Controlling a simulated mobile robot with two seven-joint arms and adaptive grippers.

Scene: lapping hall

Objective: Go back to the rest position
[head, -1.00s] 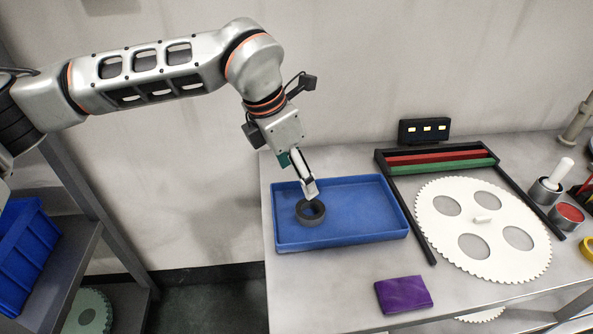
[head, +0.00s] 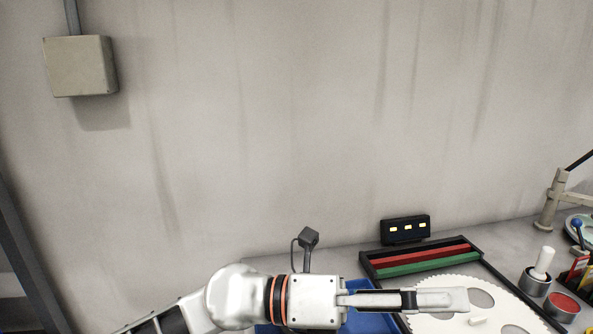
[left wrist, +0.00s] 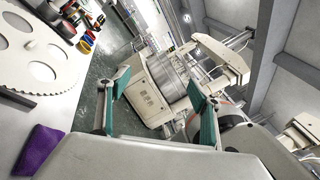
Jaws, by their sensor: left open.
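My left gripper (head: 462,299) reaches in along the bottom of the head view and points right, above the bench. In the left wrist view its two teal-padded fingers (left wrist: 158,84) stand wide apart with nothing between them. The blue tray (head: 368,321) shows only in part behind my arm. The dark ring that lay in it is hidden or out of the picture. My right gripper is in neither view.
The white toothed disc (head: 508,325) and the frame with red and green bars (head: 430,256) lie under and behind the gripper. Small pots stand right, including a red-filled one (head: 562,304).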

